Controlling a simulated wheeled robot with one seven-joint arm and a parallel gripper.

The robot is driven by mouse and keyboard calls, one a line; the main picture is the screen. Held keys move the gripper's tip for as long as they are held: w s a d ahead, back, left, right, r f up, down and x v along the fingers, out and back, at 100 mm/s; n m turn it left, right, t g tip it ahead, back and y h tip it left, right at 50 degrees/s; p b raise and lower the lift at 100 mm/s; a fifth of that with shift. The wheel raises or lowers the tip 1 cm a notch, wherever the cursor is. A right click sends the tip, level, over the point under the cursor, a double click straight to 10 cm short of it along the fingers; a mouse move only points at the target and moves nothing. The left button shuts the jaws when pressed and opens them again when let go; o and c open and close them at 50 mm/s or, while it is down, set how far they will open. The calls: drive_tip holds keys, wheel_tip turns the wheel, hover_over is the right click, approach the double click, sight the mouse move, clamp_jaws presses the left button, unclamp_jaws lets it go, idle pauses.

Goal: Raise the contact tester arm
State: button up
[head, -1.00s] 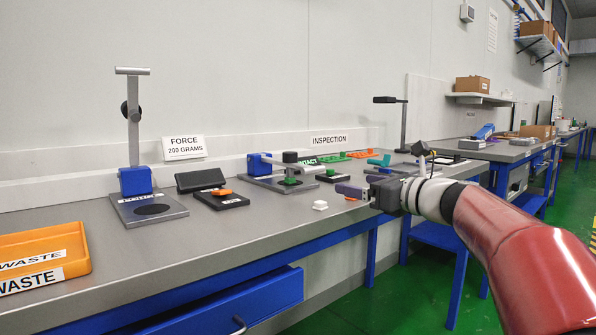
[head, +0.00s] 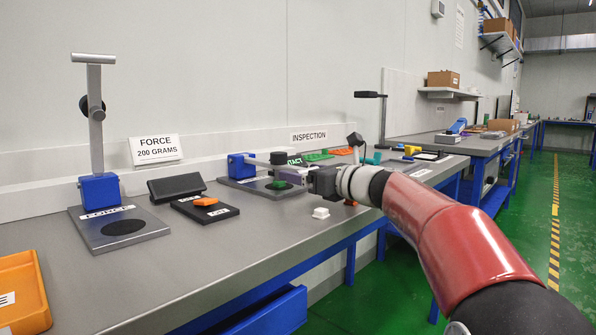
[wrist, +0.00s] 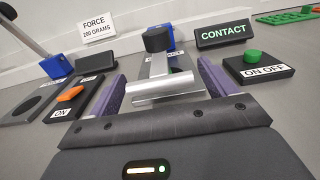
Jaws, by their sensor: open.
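The contact tester (head: 238,167) stands on the bench with its blue post at the back and its arm lowered, about level. In the wrist view, the tester arm carries a black round weight (wrist: 157,40) and ends in a silver crossbar handle (wrist: 160,88). My gripper (wrist: 162,74) is open, its purple fingers on either side of the handle. I cannot tell whether they touch it. In the head view my gripper (head: 290,172) is at the tester's front and partly hides the arm's end. A green piece (head: 279,184) lies on the tester's base.
The force tester (head: 98,188) stands to the left with its arm upright. A black switch box with an orange rocker (head: 205,201) lies between the testers. The CONTACT sign (wrist: 223,33) and ON OFF box (wrist: 262,73) are close right of the tester.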

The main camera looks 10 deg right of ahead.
sight(275, 166)
drive_tip(key=shift+x, duration=1.05)
drive_tip(key=shift+c, duration=0.3)
